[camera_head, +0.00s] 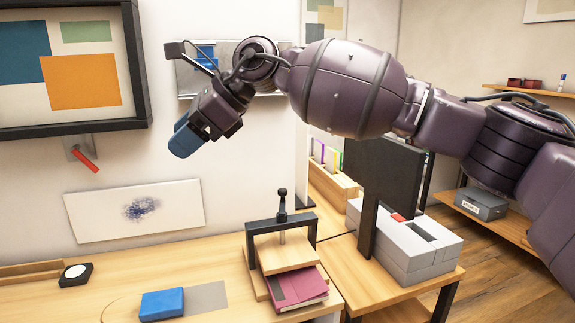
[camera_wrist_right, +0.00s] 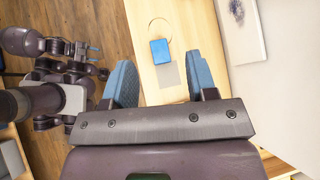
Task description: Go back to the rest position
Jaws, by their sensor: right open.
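My right gripper (camera_head: 189,138) hangs in the air at the end of my right arm, in front of the white wall. In the right wrist view its two blue fingers (camera_wrist_right: 162,82) stand wide apart with nothing between them. The wooden desk lies below, and the gripper touches nothing I can see. My left gripper does not show in the head view. In the right wrist view, other parts of me show at the left, with small blue pieces among them, too small to tell whether they are gripper fingers.
A blue block (camera_head: 162,304) lies beside a grey patch (camera_head: 206,297) on the desk (camera_head: 120,270). A press (camera_head: 283,235) stands over a maroon book (camera_head: 298,287). A grey-white device (camera_head: 405,249) is right of it. A framed picture (camera_head: 139,60) and a metal wall panel (camera_head: 187,82) are near the gripper.

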